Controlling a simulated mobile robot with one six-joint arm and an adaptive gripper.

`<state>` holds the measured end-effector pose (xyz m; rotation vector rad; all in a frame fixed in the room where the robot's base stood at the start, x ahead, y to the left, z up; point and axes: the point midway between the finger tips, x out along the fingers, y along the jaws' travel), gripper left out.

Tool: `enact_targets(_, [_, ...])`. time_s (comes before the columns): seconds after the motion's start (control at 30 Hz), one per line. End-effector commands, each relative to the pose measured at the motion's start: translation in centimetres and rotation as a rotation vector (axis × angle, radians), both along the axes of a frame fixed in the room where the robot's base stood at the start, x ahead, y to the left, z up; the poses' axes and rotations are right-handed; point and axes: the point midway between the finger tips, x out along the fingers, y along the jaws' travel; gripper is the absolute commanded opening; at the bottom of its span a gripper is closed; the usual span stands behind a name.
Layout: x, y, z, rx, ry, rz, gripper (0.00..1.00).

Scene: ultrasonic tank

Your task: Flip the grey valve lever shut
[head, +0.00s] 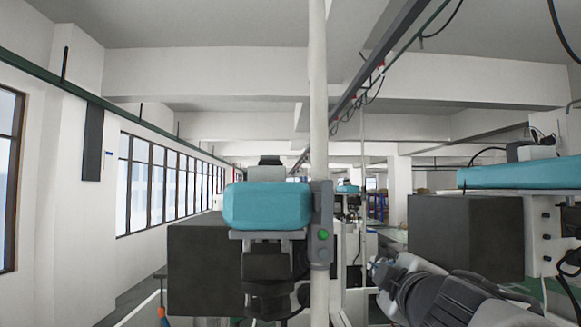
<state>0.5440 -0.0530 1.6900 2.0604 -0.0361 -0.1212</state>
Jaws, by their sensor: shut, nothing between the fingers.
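I cannot make out a grey valve lever in the head view. A grey box (320,225) with a round green spot is fixed to the upright pale pole (318,100) near the middle. Part of what looks like my own arm shows at the lower right, in grey and black. I cannot make out the fingers of my gripper in this view. I cannot tell where my gripper is relative to the lever.
A teal block (267,205) sits above dark machine parts (266,272) left of the pole. A large dark box (465,237) stands at the right under another teal slab (520,175). Windows (160,185) line the left wall. An overhead rail crosses the upper right.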

Motion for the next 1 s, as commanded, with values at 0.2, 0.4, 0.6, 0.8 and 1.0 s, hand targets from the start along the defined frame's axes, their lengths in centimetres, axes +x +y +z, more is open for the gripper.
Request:
enact_targets(0.2, [4.5, 4.1, 12.1, -0.297, -0.103, 0.245, 0.00])
enact_targets(0.4, [5.9, 6.5, 15.1, -0.448, -0.128, 0.385, 0.00])
enact_targets(0.6, [6.2, 7.1, 15.3, -0.483, -0.131, 0.419, 0.00])
enact_targets(0.8, [6.1, 7.1, 15.2, -0.481, -0.131, 0.418, 0.00])
enact_targets(1.0, [6.1, 6.9, 15.2, -0.480, -0.131, 0.416, 0.00])
